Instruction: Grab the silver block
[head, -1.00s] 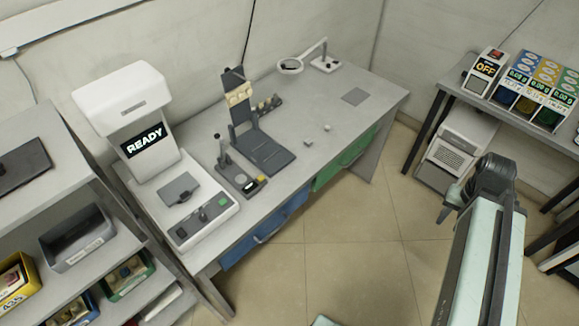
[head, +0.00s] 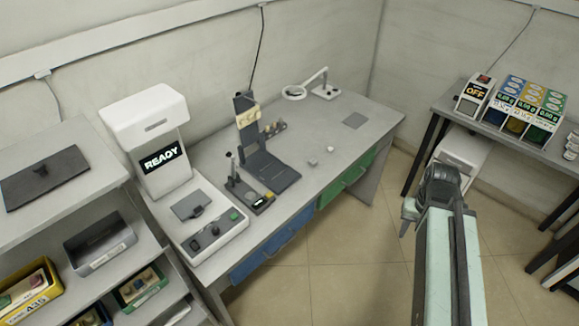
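Two small light-grey blocks lie on the grey workbench (head: 345,128), right of the dark stand. One small block (head: 330,149) is a little farther back and the other small block (head: 313,162) is nearer the front edge. I cannot tell from this distance which is the silver block. My gripper (head: 406,218) is at the end of my arm, over the floor to the right of the bench and well apart from both blocks. Its fingers are small and seen from behind, so their opening is unclear.
A white machine reading READY (head: 150,125) and a dark stand (head: 268,170) occupy the bench's left and middle. A ring magnifier (head: 295,92) stands at the back. A shelf with bins (head: 100,245) is at left. A side table with an OFF device (head: 474,95) is at right. Floor between is clear.

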